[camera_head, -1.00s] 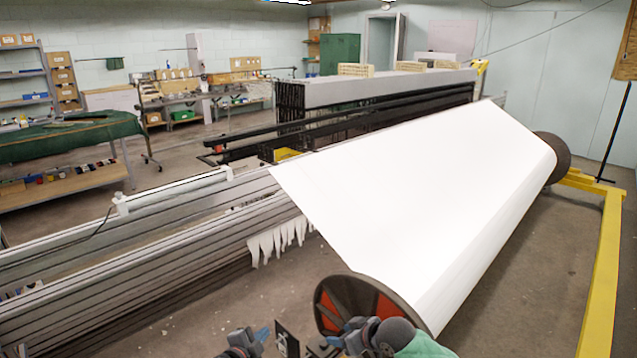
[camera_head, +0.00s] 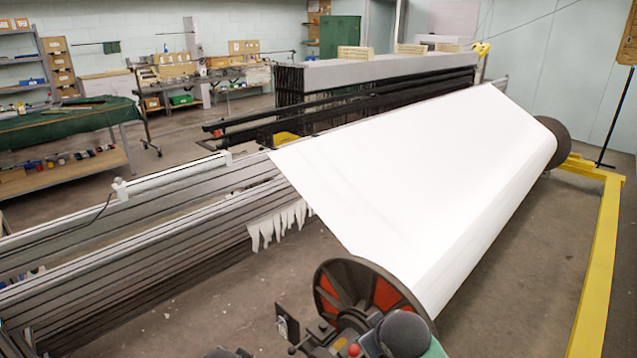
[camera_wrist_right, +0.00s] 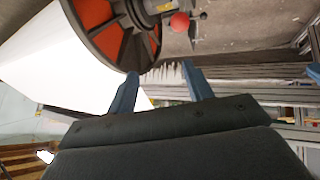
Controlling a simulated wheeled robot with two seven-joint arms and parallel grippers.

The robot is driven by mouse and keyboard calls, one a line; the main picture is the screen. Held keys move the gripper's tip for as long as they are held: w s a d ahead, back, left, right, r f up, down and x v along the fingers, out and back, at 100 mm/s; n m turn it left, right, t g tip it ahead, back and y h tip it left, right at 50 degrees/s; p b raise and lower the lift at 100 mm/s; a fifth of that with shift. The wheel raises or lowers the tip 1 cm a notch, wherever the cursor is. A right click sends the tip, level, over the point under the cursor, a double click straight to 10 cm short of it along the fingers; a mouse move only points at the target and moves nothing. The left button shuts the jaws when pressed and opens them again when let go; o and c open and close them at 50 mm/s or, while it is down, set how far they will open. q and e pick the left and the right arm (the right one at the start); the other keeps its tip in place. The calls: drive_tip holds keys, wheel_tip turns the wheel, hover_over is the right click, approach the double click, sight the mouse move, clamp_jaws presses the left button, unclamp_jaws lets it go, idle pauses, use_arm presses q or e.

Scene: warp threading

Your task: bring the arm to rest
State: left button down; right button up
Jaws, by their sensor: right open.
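In the right wrist view my right gripper (camera_wrist_right: 162,88) shows two blue fingers spread apart with nothing between them. Beyond the fingers is the end of the warp beam, with its dark flange (camera_wrist_right: 112,40) and orange-red panels. In the head view the beam's near flange (camera_head: 327,283) and the white sheet (camera_head: 420,185) on the beam are in plain sight. A dark, rounded part (camera_head: 404,334) stands at the bottom edge before the flange. No gripper fingers can be made out in the head view, and my left gripper does not show.
Long grey slatted rails (camera_head: 120,275) run at the left. A yellow floor frame (camera_head: 598,270) stands at the right. A red knob (camera_head: 353,350) is near the flange; it also shows in the wrist view (camera_wrist_right: 180,21). Bare floor (camera_head: 520,290) lies between beam and yellow frame.

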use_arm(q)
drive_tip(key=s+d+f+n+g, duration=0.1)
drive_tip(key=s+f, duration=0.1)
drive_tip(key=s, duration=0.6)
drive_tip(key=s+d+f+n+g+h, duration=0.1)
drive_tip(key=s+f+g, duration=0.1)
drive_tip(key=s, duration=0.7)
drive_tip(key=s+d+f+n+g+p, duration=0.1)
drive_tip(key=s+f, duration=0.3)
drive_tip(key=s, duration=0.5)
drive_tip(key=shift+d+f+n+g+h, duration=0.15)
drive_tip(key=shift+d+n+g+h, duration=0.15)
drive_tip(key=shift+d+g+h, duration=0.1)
use_arm(e)
drive_tip(key=s+f+m+g, duration=0.1)
drive_tip(key=s+f, duration=0.4)
drive_tip(key=s, duration=0.5)
drive_tip(key=s+f+m+g, duration=0.2)
drive_tip(key=s+f, duration=0.3)
drive_tip(key=s, duration=0.5)
drive_tip(key=s+d+f+m+g, duration=0.1)
drive_tip(key=s+f, duration=0.4)
drive_tip(key=s, duration=0.5)
drive_tip(key=shift+s+f+m+g, duration=0.2)
drive_tip(key=shift+f+m+g, duration=0.2)
drive_tip(key=shift+g, duration=0.4)
